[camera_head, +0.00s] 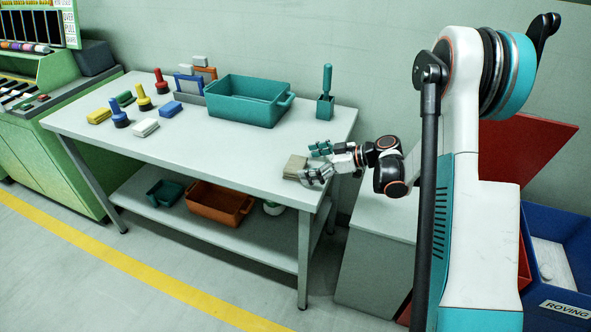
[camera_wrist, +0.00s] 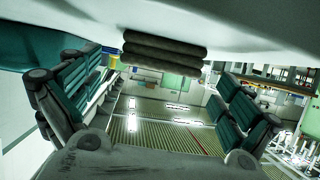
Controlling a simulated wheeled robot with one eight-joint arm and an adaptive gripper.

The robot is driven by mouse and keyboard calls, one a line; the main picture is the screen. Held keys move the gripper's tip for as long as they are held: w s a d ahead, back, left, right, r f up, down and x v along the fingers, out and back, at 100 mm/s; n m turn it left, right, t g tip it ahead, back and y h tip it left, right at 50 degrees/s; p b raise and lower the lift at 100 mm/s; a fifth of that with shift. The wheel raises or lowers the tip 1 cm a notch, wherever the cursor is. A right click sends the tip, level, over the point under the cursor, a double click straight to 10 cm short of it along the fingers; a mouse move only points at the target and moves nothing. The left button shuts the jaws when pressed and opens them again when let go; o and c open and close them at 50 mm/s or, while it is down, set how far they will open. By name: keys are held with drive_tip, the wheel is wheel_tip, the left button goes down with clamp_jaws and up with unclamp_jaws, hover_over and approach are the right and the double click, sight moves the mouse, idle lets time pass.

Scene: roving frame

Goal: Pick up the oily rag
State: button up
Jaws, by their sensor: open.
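A folded, brownish-grey cloth, which looks like the oily rag (camera_head: 294,167), lies on the near right part of the white table (camera_head: 165,137). In the wrist view the rag (camera_wrist: 165,50) shows as a dark stack of folds at the top centre. My gripper (camera_head: 315,163) is low over the table, just right of the rag. In the wrist view my gripper (camera_wrist: 158,100) has its teal-padded fingers wide apart, one on each side of the rag. The fingers look apart from it, with nothing held.
A teal bin (camera_head: 247,111) and a teal-handled brush in a holder (camera_head: 325,106) stand at the table's back. Coloured brushes and blocks are on the left. An orange bin (camera_head: 218,204) is on the lower shelf. The table's front middle is clear.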

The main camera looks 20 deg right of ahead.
sight(295, 164)
drive_tip(key=b+x, duration=0.1)
drive_tip(key=x, duration=0.3)
drive_tip(key=shift+w+a+b, duration=0.15)
drive_tip(key=shift+a+b, duration=0.05)
drive_tip(key=shift+b, duration=0.15)
drive_tip(key=shift+r, duration=0.1)
drive_tip(key=c, duration=1.1)
drive_tip(key=shift+c, duration=0.2)
drive_tip(key=shift+r, duration=0.1)
